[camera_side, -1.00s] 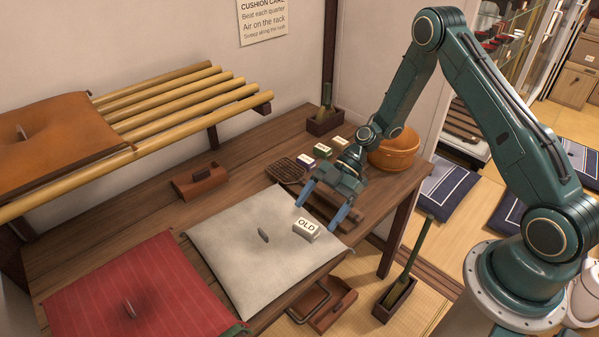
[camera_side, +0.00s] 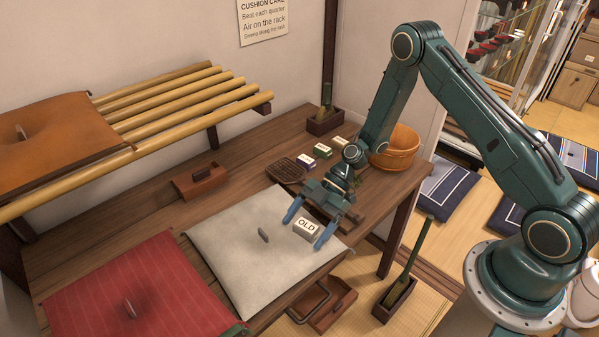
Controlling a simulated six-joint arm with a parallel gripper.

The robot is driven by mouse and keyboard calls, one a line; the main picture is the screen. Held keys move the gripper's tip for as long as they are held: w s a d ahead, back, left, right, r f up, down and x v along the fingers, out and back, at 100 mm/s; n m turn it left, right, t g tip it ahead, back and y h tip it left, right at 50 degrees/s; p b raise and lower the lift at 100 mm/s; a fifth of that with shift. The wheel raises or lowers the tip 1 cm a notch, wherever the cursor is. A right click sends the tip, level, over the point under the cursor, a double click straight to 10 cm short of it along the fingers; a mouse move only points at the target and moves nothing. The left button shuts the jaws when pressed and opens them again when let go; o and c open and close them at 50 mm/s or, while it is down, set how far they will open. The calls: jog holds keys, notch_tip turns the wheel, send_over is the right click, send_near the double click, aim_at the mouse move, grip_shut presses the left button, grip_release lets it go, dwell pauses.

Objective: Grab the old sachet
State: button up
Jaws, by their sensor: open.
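The old sachet (camera_side: 306,228) is a small pale block marked "OLD". It lies on the grey-white cushion (camera_side: 235,258), near the cushion's right corner. My gripper (camera_side: 307,224) is open, with one blue finger on the left of the sachet and the other on its right. The fingers look close around the sachet, but I cannot tell whether they touch it or how far above the cushion their tips are. The gripper holds nothing.
A red cushion (camera_side: 118,284) lies to the left. Several small labelled sachets (camera_side: 322,151) stand farther back beside a woven tray (camera_side: 287,169) and an orange wooden tub (camera_side: 395,150). A brown box (camera_side: 200,181) stands at the back. A bamboo rack (camera_side: 190,95) overhangs the left side.

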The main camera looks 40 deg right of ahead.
aim_at(307, 225)
jog(key=c, duration=1.1)
jog(key=shift+o, duration=0.2)
jog(key=shift+r, duration=0.1)
notch_tip(307, 225, up, 20)
jog(key=shift+f, duration=0.1)
dwell(0.6)
